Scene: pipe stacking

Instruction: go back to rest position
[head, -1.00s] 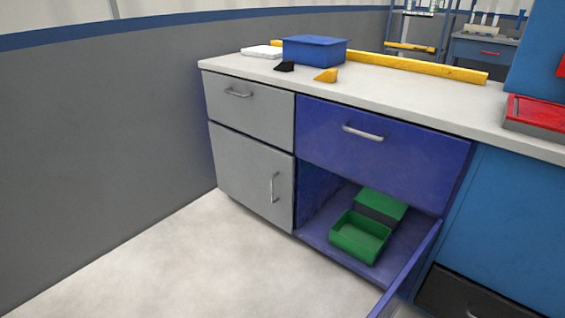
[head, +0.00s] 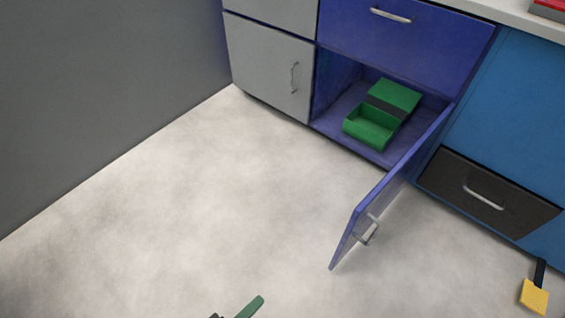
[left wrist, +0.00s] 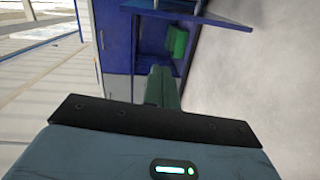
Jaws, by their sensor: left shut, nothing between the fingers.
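My left gripper (head: 256,302) shows at the bottom edge of the head view as a green fingertip, low in front of the cabinets. In the left wrist view its green fingers (left wrist: 163,86) are together and hold nothing. It is well apart from the blue cabinet and its door. My right gripper is not in view.
The blue cabinet door (head: 388,190) stands open, jutting out over the floor. A green bin (head: 371,127) and another green container (head: 394,95) sit inside the cabinet. A yellow-and-black object (head: 535,294) is at the lower right. The floor (head: 200,200) left of the door is clear.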

